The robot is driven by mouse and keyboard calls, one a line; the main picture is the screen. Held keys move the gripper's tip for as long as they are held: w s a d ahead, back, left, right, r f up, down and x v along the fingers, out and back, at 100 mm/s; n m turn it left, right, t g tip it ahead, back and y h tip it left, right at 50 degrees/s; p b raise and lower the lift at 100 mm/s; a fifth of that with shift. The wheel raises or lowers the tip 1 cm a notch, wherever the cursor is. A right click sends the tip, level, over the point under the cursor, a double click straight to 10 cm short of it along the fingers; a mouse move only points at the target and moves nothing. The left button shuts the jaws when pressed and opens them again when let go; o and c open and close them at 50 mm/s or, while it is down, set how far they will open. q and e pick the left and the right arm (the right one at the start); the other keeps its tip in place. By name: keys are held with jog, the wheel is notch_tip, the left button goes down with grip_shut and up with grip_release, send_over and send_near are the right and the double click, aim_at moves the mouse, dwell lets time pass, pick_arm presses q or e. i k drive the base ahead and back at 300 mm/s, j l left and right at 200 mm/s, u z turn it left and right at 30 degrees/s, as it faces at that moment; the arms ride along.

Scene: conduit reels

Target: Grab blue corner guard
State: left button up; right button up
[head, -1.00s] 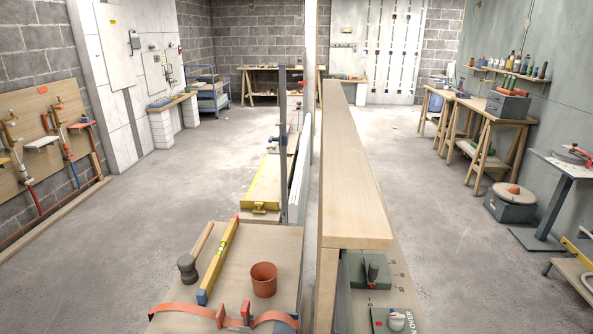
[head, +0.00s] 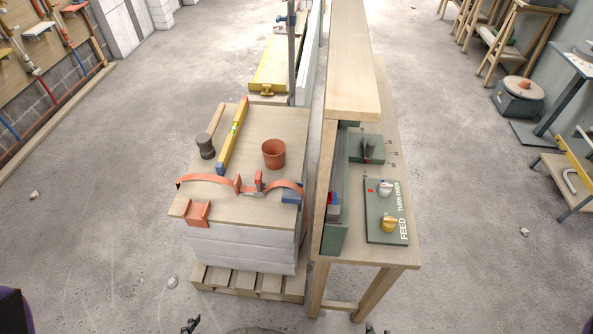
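A blue piece that looks like a corner guard (head: 291,194) sits at the right edge of the wooden board (head: 235,207), partly under the orange strap (head: 212,181). An orange corner guard (head: 198,213) sits at the board's front left edge. Small blue, red and grey pieces (head: 333,203) show in the open side of the bench at right; I cannot tell what they are. Only dark tips of my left gripper (head: 190,325) and my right gripper (head: 376,329) show at the bottom edge, well short of the board. Their opening is unclear.
The stack rests on a pallet (head: 249,284). The bench has a panel (head: 386,211) with knobs.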

aim_at(290, 195)
jog(key=i+j+z, duration=0.35)
jog(key=j, duration=0.35)
jog(key=i+j+z, duration=0.2)
jog(key=i+j, duration=0.05)
jog(key=j, duration=0.1)
